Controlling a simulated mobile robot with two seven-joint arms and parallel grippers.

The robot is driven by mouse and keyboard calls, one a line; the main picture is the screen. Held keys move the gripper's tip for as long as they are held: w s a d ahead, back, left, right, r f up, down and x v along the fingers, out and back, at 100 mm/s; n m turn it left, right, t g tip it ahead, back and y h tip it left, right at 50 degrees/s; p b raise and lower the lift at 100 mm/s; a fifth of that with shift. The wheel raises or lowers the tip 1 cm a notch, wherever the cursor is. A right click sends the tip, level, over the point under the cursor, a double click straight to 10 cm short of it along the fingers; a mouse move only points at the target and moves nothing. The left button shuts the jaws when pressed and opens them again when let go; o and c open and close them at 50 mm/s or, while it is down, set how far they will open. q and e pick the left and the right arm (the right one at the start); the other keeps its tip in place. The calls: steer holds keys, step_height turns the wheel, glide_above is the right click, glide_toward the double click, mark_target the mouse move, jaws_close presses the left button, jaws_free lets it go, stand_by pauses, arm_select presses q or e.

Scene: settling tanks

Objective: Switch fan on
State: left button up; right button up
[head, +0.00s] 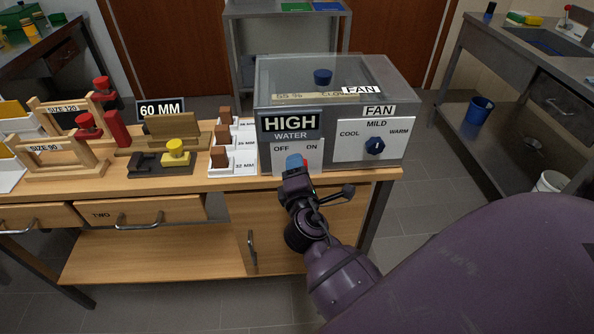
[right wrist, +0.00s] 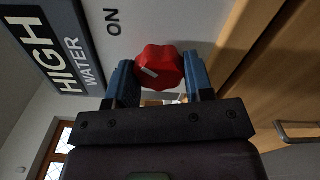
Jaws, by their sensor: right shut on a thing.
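The grey fan unit (head: 262,88), a box with a clear top, stands at the right end of the wooden bench. Its front has a white OFF/ON panel (head: 312,150) under a HIGH WATER sign. A red lobed knob (right wrist: 163,66) with a white mark on its left side sits on that panel. My right gripper (right wrist: 160,80) is shut on this knob, one blue finger on either side. In the head view my right gripper (head: 298,164) hides most of the knob. My left gripper is out of view.
White holders (head: 241,160) with brown blocks stand just left of the unit. Wooden stands (head: 60,155) and a yellow-knobbed black fixture (head: 160,167) are farther left. A drawer (head: 140,212) and a cupboard handle (head: 252,250) are below.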

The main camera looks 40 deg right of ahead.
stand_by(0.4)
steer(key=o, duration=0.9)
steer(key=shift+s, duration=0.1)
steer(key=shift+b+v, duration=0.7)
steer(key=shift+v, duration=4.65)
steer(key=shift+m, duration=0.3)
